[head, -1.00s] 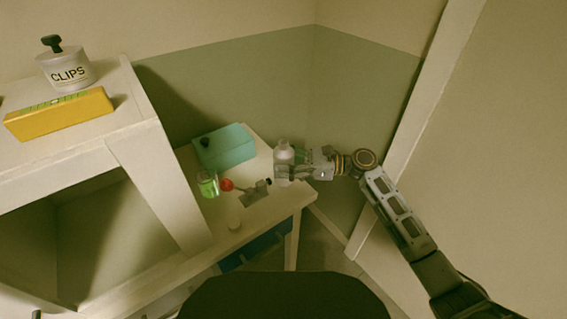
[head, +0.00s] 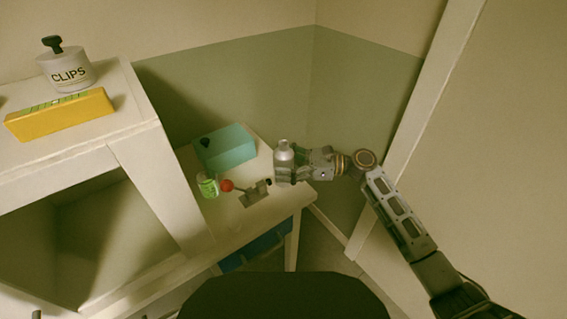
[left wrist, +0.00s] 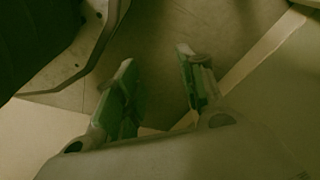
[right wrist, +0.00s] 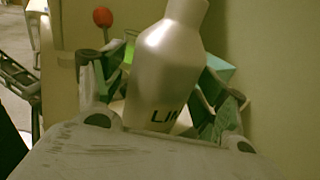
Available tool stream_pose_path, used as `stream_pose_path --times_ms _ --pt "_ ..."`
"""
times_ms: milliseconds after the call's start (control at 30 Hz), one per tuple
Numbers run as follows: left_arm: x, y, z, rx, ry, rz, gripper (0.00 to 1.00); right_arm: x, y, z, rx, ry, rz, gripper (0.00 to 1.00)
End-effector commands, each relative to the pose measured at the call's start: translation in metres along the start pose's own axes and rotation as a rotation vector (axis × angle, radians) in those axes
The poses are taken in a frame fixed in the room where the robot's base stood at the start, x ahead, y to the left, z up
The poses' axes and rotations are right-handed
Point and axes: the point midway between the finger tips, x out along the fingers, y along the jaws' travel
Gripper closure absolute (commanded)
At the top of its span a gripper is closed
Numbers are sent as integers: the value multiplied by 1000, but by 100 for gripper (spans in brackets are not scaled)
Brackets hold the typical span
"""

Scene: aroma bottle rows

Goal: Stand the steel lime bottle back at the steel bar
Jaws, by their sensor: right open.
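The steel lime bottle (head: 284,162) stands upright near the right end of the low table. In the right wrist view its silver body (right wrist: 168,70), with part of a dark "LIM" label, rises between my fingers. My right gripper (head: 297,164) reaches in from the right at the bottle. Its fingers are open, one on each side of the bottle; contact cannot be told. My left gripper (left wrist: 158,85) is open and empty above the floor, outside the head view. I cannot make out a steel bar for certain.
A white shelf unit (head: 165,175) is at left, carrying a yellow level (head: 60,115) and a CLIPS jar (head: 68,72).

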Motion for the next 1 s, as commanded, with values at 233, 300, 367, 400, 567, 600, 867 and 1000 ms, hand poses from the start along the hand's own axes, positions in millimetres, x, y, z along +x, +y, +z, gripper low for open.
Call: stream_pose_path --times_ms 233,300,367,400,567,600,867,1000 --pt "-1 0 -1 0 7 0 60 -18 0 0 1 2 -1 28" --pt "1 0 0 -1 8 -1 60 -26 0 0 1 2 -2 28" --pt "4 -1 4 -1 3 -1 60 -35 0 0 1 2 0 28" --pt "6 -1 7 -1 -2 -2 60 -41 0 0 1 2 -1 28" --pt "11 -1 12 -2 -2 -3 60 -65 0 0 1 1 -1 28" --pt "12 -2 13 -2 -2 -3 60 -71 0 0 1 2 -2 28" --pt "18 -4 16 -2 3 -7 60 -105 0 0 0 1 0 28" --pt "20 -5 17 -2 2 -8 60 -115 0 0 0 0 1 28"
